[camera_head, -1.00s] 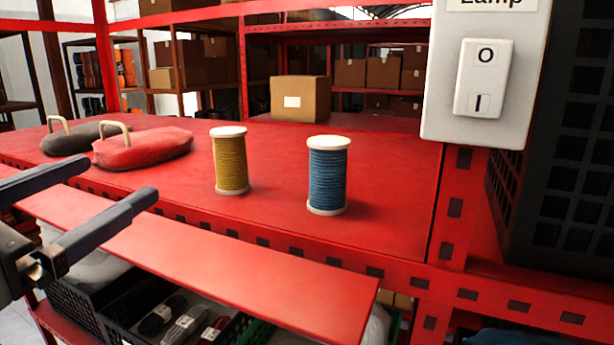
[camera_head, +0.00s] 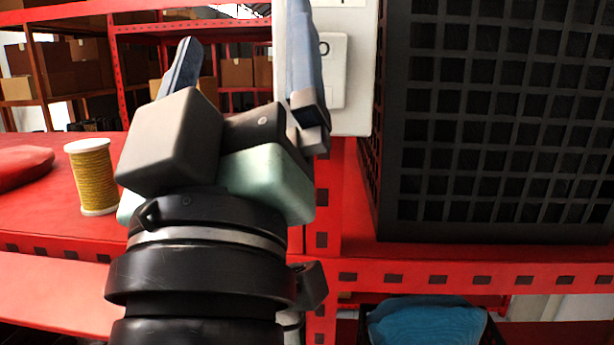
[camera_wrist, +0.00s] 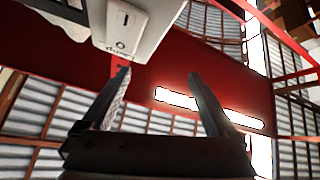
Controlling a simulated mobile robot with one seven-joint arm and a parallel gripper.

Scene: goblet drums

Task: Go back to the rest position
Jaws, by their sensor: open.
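My gripper (camera_head: 240,55) is raised in the middle of the head view, its fingers pointing up and spread apart. It is open, with nothing between the fingers. In the wrist view the two fingers (camera_wrist: 160,85) stand apart with clear space between them. The gripper covers part of the white switch box (camera_head: 350,75) on the red post. The wrist view shows the box (camera_wrist: 125,30) at the top, beyond the fingers; I cannot tell its exact distance from them.
A yellow thread spool (camera_head: 93,178) stands upright on the red shelf (camera_head: 40,215) at left, beside a red bag (camera_head: 20,165). A black crate (camera_head: 490,120) fills the right. A blue item (camera_head: 425,322) lies below. The blue spool is not visible now.

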